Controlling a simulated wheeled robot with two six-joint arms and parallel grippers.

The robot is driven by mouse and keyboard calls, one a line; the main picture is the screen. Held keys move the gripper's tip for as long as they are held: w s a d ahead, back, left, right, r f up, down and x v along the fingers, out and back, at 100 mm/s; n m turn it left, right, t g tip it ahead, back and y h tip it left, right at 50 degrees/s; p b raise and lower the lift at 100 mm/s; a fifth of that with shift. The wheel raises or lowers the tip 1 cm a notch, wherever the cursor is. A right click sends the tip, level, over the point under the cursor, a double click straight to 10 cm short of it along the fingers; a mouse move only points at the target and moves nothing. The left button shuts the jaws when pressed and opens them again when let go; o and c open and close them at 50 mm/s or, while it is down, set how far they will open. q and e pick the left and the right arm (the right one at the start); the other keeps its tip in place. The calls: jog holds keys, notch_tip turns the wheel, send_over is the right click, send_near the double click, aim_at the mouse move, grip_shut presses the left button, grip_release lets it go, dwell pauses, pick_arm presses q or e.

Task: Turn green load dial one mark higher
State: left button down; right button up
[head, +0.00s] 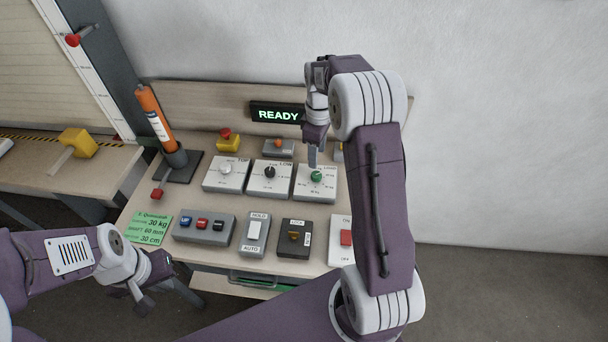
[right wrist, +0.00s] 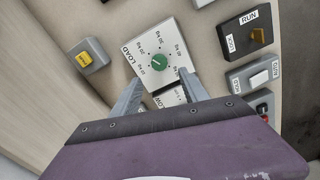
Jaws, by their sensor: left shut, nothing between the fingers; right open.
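The green load dial (head: 316,176) sits on a white plate labelled LOAD (head: 305,187), at the right end of a row of three dials. In the right wrist view the green dial (right wrist: 158,62) lies just beyond the fingertips, with kg marks around it. My right gripper (right wrist: 160,88) is open, its fingers on either side of the plate's near part and apart from the knob. In the head view my right gripper (head: 312,158) is over the dial from behind. My left gripper (head: 142,302) is shut and empty at the lower left, off the panel's front edge.
A black dial (head: 269,172) and a white dial (head: 225,168) stand left of the load dial. Switch boxes, including a HOLD/AUTO rocker (head: 254,232), line the front. A READY display (head: 277,114) stands behind. A green card (head: 151,228) lies at the left, below an orange cylinder (head: 155,118).

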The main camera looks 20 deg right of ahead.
aim_at(317, 174)
jog(key=shift+d+f, duration=0.1)
jog(key=shift+d, duration=0.1)
jog(key=shift+f, duration=0.35)
notch_tip(317, 174, down, 8)
jog(key=shift+f+p, duration=0.1)
jog(key=shift+p, duration=0.2)
jog(key=shift+s+a, duration=0.1)
grip_shut()
